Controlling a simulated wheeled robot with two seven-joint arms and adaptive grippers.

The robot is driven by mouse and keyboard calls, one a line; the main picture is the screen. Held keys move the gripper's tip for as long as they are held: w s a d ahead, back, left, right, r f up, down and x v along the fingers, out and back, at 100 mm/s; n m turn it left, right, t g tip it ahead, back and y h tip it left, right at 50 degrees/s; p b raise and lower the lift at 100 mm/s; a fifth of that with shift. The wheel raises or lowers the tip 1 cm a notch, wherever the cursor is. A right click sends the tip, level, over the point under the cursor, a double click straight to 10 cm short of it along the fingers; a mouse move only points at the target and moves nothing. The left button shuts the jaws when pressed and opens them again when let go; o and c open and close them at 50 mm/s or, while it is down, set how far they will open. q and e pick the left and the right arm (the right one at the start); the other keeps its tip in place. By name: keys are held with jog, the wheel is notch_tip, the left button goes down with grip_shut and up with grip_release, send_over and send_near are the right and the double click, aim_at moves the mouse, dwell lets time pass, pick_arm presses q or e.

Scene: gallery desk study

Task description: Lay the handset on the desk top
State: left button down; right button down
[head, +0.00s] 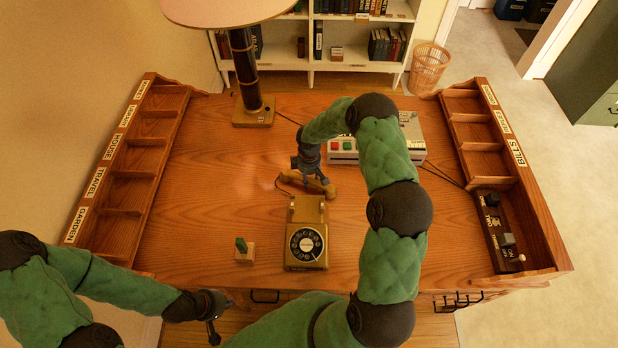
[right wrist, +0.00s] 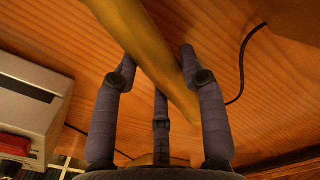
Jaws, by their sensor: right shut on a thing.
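The handset (head: 318,186) is a yellow-brown bar just behind the rotary telephone (head: 306,246) on the wooden desk top (head: 200,215). My right gripper (head: 308,176) is shut on the handset. In the right wrist view the handset (right wrist: 152,50) runs slantwise between the fingers of my right gripper (right wrist: 158,85), with desk wood behind it. I cannot tell whether the handset touches the desk. A thin cord runs near the handset's left end. My left gripper (head: 212,318) is empty in front of the desk's front edge; its finger opening is too small to tell.
A lamp (head: 252,108) stands at the back left. A grey machine with coloured buttons (head: 343,146) is at the back right. A small block with a green piece (head: 244,252) sits left of the telephone. Labelled compartments line both sides. The desk's left middle is clear.

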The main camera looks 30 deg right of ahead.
aim_at(309, 177)
jog(key=shift+f, duration=0.15)
jog(key=c, duration=0.7)
grip_release()
jog(key=shift+r, duration=0.4)
notch_tip(309, 177, up, 12)
jog(key=p, duration=0.1)
jog(key=shift+f, duration=0.2)
